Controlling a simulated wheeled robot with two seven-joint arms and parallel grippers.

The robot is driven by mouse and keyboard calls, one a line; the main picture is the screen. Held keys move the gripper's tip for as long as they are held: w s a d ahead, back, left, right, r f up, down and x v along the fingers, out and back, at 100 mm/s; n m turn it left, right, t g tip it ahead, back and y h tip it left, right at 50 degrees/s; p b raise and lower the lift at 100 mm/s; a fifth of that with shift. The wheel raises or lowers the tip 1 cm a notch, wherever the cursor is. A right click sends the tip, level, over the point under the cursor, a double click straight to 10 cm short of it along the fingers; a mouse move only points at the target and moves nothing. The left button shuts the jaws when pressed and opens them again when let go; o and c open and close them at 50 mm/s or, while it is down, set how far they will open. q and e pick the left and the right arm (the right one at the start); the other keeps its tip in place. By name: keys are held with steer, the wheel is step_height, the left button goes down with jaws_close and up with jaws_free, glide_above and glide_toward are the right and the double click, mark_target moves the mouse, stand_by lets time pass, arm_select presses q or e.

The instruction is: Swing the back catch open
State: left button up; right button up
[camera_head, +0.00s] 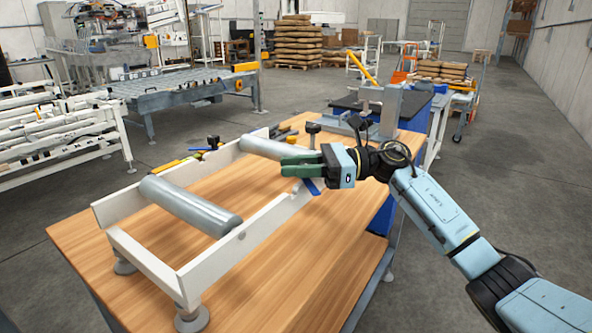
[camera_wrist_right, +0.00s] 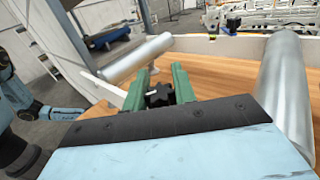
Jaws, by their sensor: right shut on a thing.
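A white frame (camera_head: 147,258) with two grey rollers stands on the wooden table. The front roller (camera_head: 190,205) and the back roller (camera_head: 265,147) lie across it; both also show in the right wrist view. My right gripper (camera_head: 286,166) is at the frame's near right rail, by the end of the back roller, with green fingers pointing left. It is shut on the back catch, whose black star-shaped knob (camera_wrist_right: 160,94) shows between the fingers in the wrist view. A blue piece (camera_head: 313,186) shows just below the fingers. The catch's full angle is hidden. My left gripper is out of view.
A black knob (camera_head: 213,142) sits at the far rail, another (camera_head: 313,127) behind my gripper. Yellow-and-black tools (camera_head: 178,163) lie beyond the frame. A grey metal fixture (camera_head: 385,115) stands behind. The tabletop (camera_head: 330,240) right of the frame is clear.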

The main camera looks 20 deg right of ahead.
stand_by(0.4)
steer(key=o, duration=1)
steer(key=v, duration=1.3)
steer(key=shift+d, duration=0.2)
